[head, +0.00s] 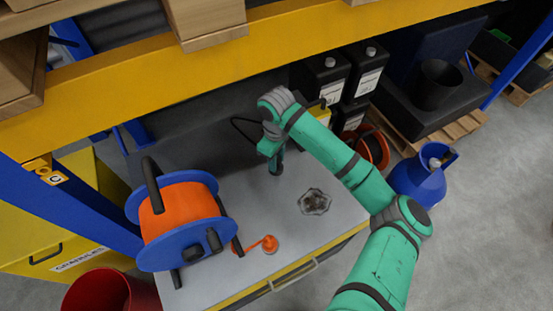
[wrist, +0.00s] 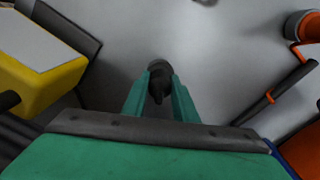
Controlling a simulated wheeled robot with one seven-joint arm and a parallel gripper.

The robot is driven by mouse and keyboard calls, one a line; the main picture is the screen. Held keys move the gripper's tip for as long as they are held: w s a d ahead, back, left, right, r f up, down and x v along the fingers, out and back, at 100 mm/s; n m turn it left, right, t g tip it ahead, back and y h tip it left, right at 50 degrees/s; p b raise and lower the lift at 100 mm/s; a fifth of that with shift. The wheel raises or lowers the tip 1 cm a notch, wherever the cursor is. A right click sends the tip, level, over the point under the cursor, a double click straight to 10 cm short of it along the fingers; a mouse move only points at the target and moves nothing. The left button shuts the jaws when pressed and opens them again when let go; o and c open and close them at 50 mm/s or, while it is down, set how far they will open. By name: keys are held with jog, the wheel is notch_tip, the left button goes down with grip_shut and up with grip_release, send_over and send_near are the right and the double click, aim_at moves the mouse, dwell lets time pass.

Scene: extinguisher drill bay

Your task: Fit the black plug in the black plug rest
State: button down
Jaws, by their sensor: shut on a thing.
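My gripper (head: 275,160) points down over the back middle of the grey bench top. In the wrist view its two green fingers (wrist: 160,100) are closed on the black plug (wrist: 159,88). A dark grey round piece (wrist: 157,66) shows just beyond the plug between the fingertips. It may be the black plug rest, but the fingers and plug hide much of it. I cannot tell whether the plug is in it or above it. In the head view a small dark shape (head: 276,169) is at the fingertips, close to the bench top.
A cable reel (head: 183,222) with orange cable stands on the bench at left, its orange plug (head: 269,244) near the front edge. A yellow box (wrist: 38,72) is beside my gripper. Black canisters (head: 322,78) stand behind.

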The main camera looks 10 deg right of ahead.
jog(key=shift+f, duration=0.1)
jog(key=c, duration=1.4)
grip_release()
jog(key=shift+o, duration=0.2)
